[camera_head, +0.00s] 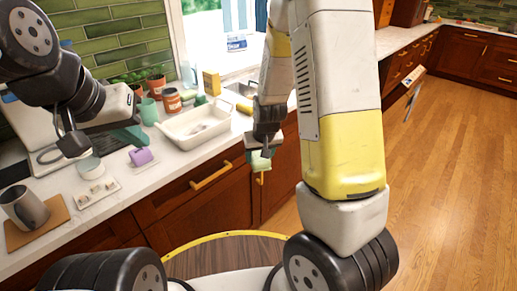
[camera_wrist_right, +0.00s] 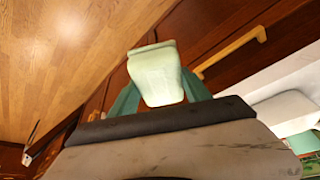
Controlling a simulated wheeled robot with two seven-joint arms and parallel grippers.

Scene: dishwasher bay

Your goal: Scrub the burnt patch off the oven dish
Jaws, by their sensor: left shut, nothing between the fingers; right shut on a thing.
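The oven dish (camera_head: 181,135) is a white rectangular dish on the counter, left of my right gripper. A greyish mark shows on its inside floor, too small to make out well. My right gripper (camera_head: 260,152) points down in front of the counter edge, apart from the dish. It is shut on a pale green scrubber (camera_head: 260,163), which also shows in the right wrist view (camera_wrist_right: 160,75) between the teal fingers. I cannot tell its exact kind. My left gripper (camera_head: 72,146) is shut and empty above the counter at the left.
A purple cup (camera_head: 141,156), a white cup (camera_head: 90,167), a small tray (camera_head: 86,199) and a grey mug (camera_head: 28,209) stand left of the dish. Jars and a yellow box (camera_head: 211,82) stand behind it. A cabinet handle (camera_head: 210,178) juts out below the counter.

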